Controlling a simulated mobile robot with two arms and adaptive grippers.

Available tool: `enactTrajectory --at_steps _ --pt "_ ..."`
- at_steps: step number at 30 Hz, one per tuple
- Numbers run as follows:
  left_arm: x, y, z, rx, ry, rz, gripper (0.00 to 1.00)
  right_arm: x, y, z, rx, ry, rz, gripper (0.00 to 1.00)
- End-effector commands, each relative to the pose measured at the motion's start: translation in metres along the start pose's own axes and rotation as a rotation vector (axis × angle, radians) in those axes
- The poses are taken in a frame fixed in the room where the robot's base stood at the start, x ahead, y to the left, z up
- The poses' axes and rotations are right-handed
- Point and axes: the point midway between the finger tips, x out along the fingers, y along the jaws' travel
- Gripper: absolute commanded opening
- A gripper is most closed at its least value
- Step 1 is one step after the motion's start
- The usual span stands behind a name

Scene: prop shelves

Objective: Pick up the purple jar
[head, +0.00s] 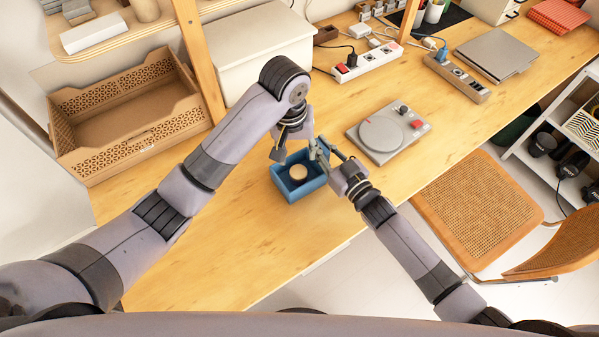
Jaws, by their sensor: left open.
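I see no clearly purple jar in the head view. A small blue bin (313,184) stands on the wooden table, and a round object with a tan top (298,172) sits inside it. Only its top shows, so I cannot tell whether it is the jar. My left gripper (279,150) is open, just above the far left side of the bin, with nothing visible in it. My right gripper (324,149) is by the bin's right side, its fingers apart and pointing up and left, with nothing visible between them.
A grey device with a round dial plate (382,135) is right of the bin. Power strips (367,63) and a closed laptop (496,54) lie farther back. A large white box (262,50) and a brown crate (128,125) stand behind my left arm. The table front is clear.

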Motion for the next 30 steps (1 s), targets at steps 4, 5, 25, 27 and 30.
enactTrajectory --at_steps 4,5,25,27,30 --pt "-0.006 -0.004 0.004 -0.222 0.026 0.020 0.45 0.000 0.000 0.000 -0.001 0.000 0.000 0.00" --pt "-0.006 -0.005 0.004 -0.256 0.029 0.022 0.45 0.000 0.000 0.000 -0.001 0.000 0.000 0.00" --pt "0.061 -0.007 0.001 -0.369 0.039 0.028 0.45 0.000 0.000 0.000 -0.001 0.000 0.000 0.00" --pt "0.068 -0.007 0.000 -0.368 0.039 0.028 0.45 0.000 0.000 0.000 -0.001 0.000 0.000 0.00" --pt "0.084 -0.009 -0.002 -0.369 0.038 0.026 0.45 0.000 0.000 0.000 -0.001 0.000 0.000 0.00"
